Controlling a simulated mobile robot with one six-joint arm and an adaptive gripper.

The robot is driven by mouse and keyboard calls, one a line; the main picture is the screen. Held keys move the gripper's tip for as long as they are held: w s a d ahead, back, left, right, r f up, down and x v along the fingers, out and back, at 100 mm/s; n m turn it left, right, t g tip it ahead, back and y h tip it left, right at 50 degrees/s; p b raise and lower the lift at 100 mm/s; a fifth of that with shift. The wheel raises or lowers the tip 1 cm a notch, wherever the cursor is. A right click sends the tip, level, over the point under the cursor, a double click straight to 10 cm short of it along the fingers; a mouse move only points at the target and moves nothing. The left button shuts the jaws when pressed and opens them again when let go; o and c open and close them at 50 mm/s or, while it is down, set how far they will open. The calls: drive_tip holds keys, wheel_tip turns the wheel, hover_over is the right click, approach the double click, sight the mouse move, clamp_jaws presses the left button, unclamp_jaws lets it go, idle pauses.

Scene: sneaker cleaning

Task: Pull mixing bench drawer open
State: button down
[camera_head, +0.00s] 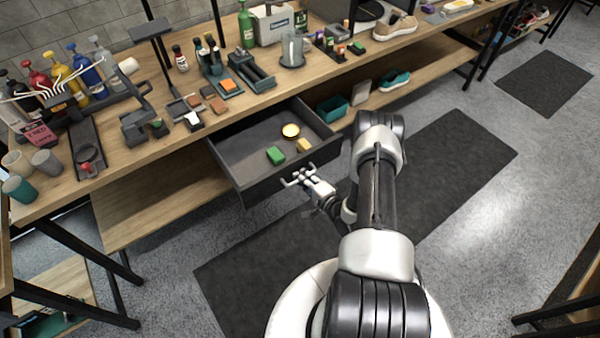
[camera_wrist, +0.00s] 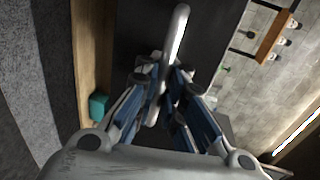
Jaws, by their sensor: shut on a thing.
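The dark grey mixing bench drawer (camera_head: 239,158) stands pulled out from under the wooden bench top (camera_head: 135,158). Inside it lie a green block (camera_head: 275,156), a small yellowish block (camera_head: 304,145) and a round gold-rimmed tin (camera_head: 290,131). My gripper (camera_head: 298,178) is at the drawer's front face. In the wrist view my gripper (camera_wrist: 168,88) is shut on the pale metal drawer handle (camera_wrist: 179,32), which runs between its fingers. The dark drawer front (camera_wrist: 135,30) is right behind the handle.
Bottles, cups and small tools crowd the bench top. A teal bin (camera_head: 331,109) and a teal shoe (camera_head: 395,80) sit on the lower shelf right of the drawer. A dark mat (camera_head: 450,150) covers the floor in front, which is clear of loose things.

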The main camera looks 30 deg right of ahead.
drive_tip(key=shift+r, duration=0.1)
drive_tip(key=c, duration=2)
unclamp_jaws()
drive_tip(key=v, duration=1.2)
